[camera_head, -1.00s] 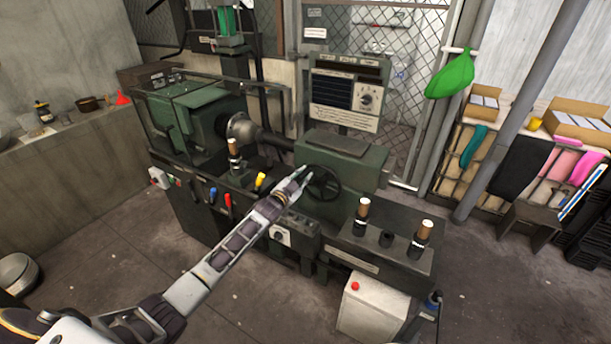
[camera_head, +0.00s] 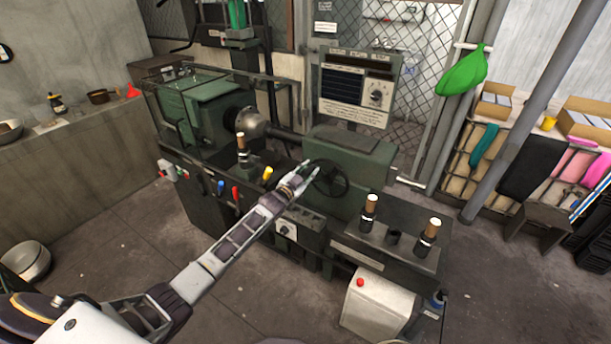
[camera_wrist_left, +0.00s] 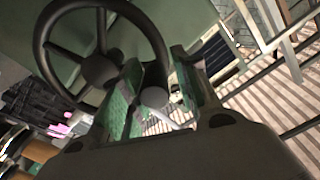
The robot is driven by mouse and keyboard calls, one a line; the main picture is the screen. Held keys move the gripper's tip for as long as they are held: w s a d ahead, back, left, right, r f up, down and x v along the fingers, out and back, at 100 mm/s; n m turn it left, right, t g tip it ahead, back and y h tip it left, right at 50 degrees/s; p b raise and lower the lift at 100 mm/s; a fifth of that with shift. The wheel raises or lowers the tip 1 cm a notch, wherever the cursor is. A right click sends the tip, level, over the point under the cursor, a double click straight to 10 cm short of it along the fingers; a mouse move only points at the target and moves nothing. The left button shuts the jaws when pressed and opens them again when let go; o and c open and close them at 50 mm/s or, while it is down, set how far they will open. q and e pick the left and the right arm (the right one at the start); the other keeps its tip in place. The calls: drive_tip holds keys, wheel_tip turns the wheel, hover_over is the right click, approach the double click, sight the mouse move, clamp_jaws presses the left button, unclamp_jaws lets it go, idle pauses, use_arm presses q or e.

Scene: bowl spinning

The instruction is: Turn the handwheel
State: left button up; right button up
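The handwheel (camera_head: 346,181) is a dark spoked wheel on the front of the green machine housing. In the left wrist view the handwheel (camera_wrist_left: 46,42) fills the upper left, its rim running down beside my fingers. My left gripper (camera_head: 316,170) reaches the wheel's left side in the head view. In the left wrist view the left gripper (camera_wrist_left: 160,88) has its fingers apart, with a grey round knob (camera_wrist_left: 153,97) showing between them. The knob looks close to the left finger; contact cannot be told. My right gripper is not in view.
The lathe (camera_head: 190,103) stands behind, with coloured levers on its front. Handled posts (camera_head: 369,212) rise from the bench right of the wheel. A white box with a red button (camera_head: 372,305) stands below. Open floor (camera_head: 125,255) lies at the left.

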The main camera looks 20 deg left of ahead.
use_arm(q)
drive_tip(key=shift+s+d+f, duration=0.15)
drive_tip(key=shift+s+f, duration=0.05)
drive_tip(key=shift+f, duration=0.15)
drive_tip(key=shift+s+r, duration=0.15)
drive_tip(key=shift+s, duration=0.55)
drive_tip(key=s+a, duration=0.2)
drive_tip(key=s, duration=0.8)
idle(0.5)
